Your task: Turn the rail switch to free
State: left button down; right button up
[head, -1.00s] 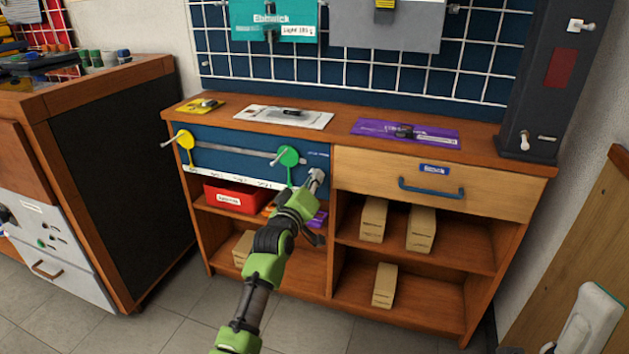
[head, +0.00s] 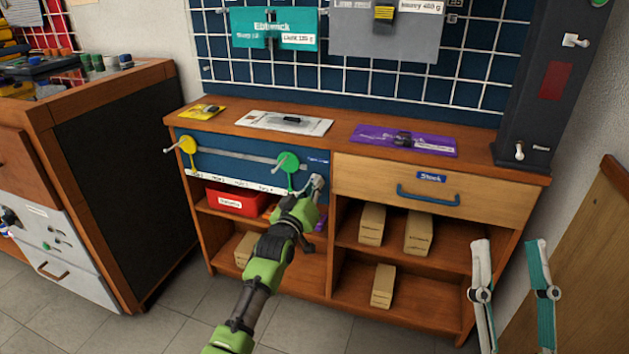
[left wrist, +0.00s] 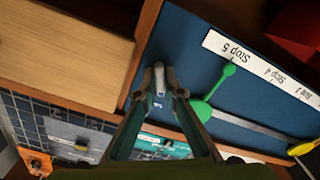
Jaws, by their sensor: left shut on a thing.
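The blue rail panel (head: 235,160) is set in the left front of the wooden cabinet. The rail switch (left wrist: 159,75) is a small grey lever near the panel's end, seen between the fingertips in the left wrist view. My left gripper (head: 314,188) is at the panel's right end, and its fingers (left wrist: 163,93) are shut on the switch. The fingers partly hide the switch, and its marking is too small to read. My right gripper (head: 512,293) is open and empty at the lower right, away from the cabinet.
A green slider (head: 287,163) sits on the rail just left of my left gripper, and a yellow slider (head: 187,146) is at the far left. A drawer (head: 430,185) with a blue handle is to the right. A red box (head: 236,201) stands below the panel.

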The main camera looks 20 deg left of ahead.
jog(key=w+f+g+h+p, duration=0.35)
jog(key=f+g, duration=0.45)
jog(key=f, duration=0.7)
pick_arm(q)
jog(key=m+p, duration=0.2)
jog(key=m, duration=1.2)
jog(key=shift+a, duration=0.1)
pick_arm(e)
jog(key=s+d+f+g+h, duration=0.1)
jog(key=s+d+f+g, duration=0.1)
jog(key=s+f+g, duration=0.2)
jog(key=s+d+f+g+h, duration=0.1)
jog(key=s+d+f+g, duration=0.2)
jog(key=f, duration=0.7)
jog(key=shift+s+f+m+g, duration=0.15)
jog(key=shift+s+m+g, duration=0.25)
jog(key=shift+s+g, duration=0.6)
pick_arm(q)
jog(key=shift+m, duration=0.4)
jog(key=c, duration=2.1)
grip_release()
jog(key=shift+c, duration=0.2)
pick_arm(e)
jog(key=shift+d, duration=0.1)
pick_arm(q)
jog(key=shift+s, duration=0.1)
